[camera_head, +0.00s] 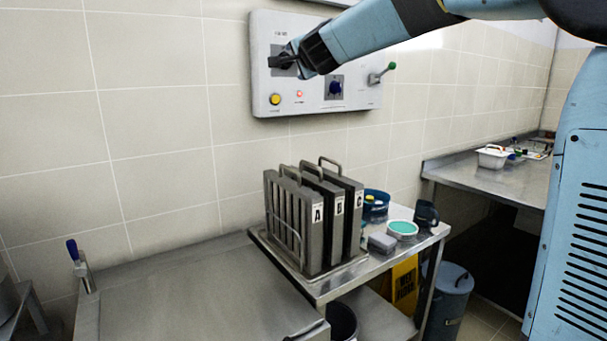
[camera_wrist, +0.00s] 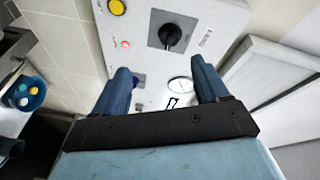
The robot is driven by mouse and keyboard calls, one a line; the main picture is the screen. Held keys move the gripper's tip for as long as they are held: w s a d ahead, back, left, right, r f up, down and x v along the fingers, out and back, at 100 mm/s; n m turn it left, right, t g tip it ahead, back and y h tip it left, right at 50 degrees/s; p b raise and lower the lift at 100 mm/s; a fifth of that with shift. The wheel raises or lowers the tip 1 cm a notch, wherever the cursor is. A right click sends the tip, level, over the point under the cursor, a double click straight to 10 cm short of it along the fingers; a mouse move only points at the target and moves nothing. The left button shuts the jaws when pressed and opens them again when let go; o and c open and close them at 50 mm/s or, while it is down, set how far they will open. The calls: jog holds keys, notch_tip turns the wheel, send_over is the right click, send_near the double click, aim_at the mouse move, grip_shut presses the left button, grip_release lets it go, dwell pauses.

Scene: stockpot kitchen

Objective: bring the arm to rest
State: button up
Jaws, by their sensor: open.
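My gripper (camera_head: 288,62) is in front of the upper left part of a white wall control panel (camera_head: 262,85). It hides part of the panel in the head view. In the wrist view my gripper (camera_wrist: 160,66) has its two blue fingers spread apart, with nothing held between them. Past the fingertips the panel shows a black rotary knob (camera_wrist: 171,37), a yellow button (camera_wrist: 117,7), a red light (camera_wrist: 126,44) and a round white dial (camera_wrist: 180,85). Whether the fingers touch the panel cannot be told.
A blue knob (camera_head: 336,88) and a green-tipped lever (camera_head: 383,73) are on the panel's right side. Below stands a metal rack with upright grey plates (camera_head: 313,240) marked A, B, C, beside a grey box (camera_head: 382,243) and a green-filled bowl (camera_head: 402,229). The steel counter (camera_head: 190,300) at left is mostly clear.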

jog(key=s+d+f+n+g+h, duration=0.1)
jog(key=s+d+f+n+g, duration=0.2)
jog(key=s+d+f, duration=0.5)
jog(key=s+d+f+n+g+h, duration=0.2)
jog(key=s+d+f, duration=0.6)
jog(key=s, duration=1.1)
jog(key=s+d+f+n+g+h, duration=0.1)
jog(key=s+d+f+n+g, duration=0.4)
jog(key=s+d+f, duration=0.4)
jog(key=s+f+g, duration=0.1)
jog(key=s+f, duration=0.2)
jog(key=s, duration=0.2)
jog(key=shift+f+h, duration=0.35)
jog(key=shift+h, duration=0.05)
